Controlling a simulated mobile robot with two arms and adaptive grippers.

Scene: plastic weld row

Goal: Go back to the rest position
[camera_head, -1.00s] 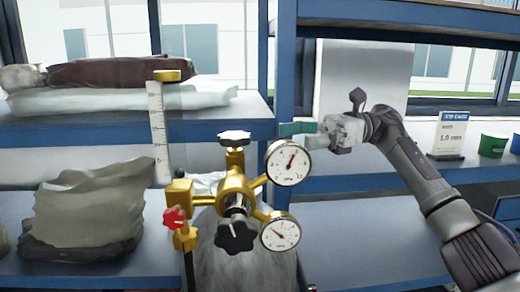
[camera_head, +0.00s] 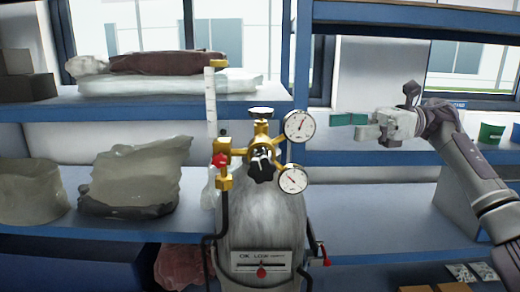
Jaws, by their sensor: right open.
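My right gripper (camera_head: 356,124) is at the right of the head view, with its arm coming in from the right edge. The brass regulator (camera_head: 261,137) sits on top of a grey gas cylinder (camera_head: 262,222). A lower gauge (camera_head: 292,179) and a red knob (camera_head: 219,160) are on it. My left gripper is not in view.
Blue shelving (camera_head: 120,108) stands behind, with stacked sacks (camera_head: 180,64) on the upper level and pale bags (camera_head: 135,177) below. Dark boxes (camera_head: 28,88) are at the far left. A green cup (camera_head: 491,133) is at the right. The shelf (camera_head: 380,215) below my right gripper looks clear.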

